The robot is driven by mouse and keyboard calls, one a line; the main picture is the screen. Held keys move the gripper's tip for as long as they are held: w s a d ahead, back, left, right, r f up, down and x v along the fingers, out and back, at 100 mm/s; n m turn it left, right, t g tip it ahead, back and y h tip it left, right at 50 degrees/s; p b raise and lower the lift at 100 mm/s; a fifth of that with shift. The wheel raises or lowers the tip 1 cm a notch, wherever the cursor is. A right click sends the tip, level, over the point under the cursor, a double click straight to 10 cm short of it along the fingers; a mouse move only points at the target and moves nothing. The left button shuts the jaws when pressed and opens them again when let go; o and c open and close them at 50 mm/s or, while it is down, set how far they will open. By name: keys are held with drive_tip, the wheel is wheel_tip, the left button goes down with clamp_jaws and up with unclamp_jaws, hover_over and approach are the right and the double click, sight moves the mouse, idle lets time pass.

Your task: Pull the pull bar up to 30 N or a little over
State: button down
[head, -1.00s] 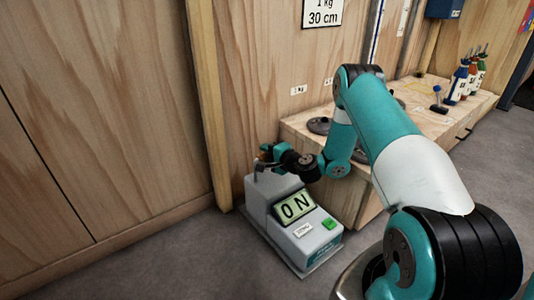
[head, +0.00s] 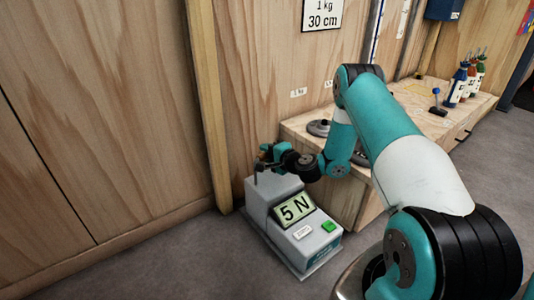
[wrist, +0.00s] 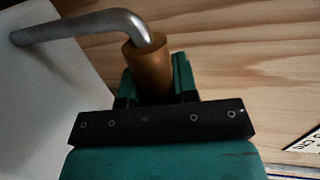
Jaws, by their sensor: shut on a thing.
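The force gauge (head: 318,238) is a grey box on the floor against the wooden wall. Its display (head: 294,209) reads 5 N. My gripper (head: 263,160) is at the back top of the gauge. In the wrist view my gripper (wrist: 152,88) is shut on the orange-brown grip of the pull bar (wrist: 148,62). A bent silver rod (wrist: 85,24) runs from the top of this grip to the left. In the head view the pull bar is mostly hidden by my gripper.
A green button (head: 328,226) and a white label sit on the gauge's front. A low wooden bench (head: 415,120) stands to the right, with dark discs, a blue-knobbed lever and several bottles (head: 460,82). The grey floor at front left is clear.

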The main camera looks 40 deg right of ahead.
drive_tip(key=shift+r+p, duration=1.35)
drive_tip(key=shift+r, duration=0.4)
idle(0.4)
drive_tip(key=shift+f, duration=0.15)
idle(0.4)
drive_tip(key=shift+f+b, duration=1.65)
drive_tip(key=shift+f, duration=0.4)
drive_tip(key=c, duration=0.8)
unclamp_jaws()
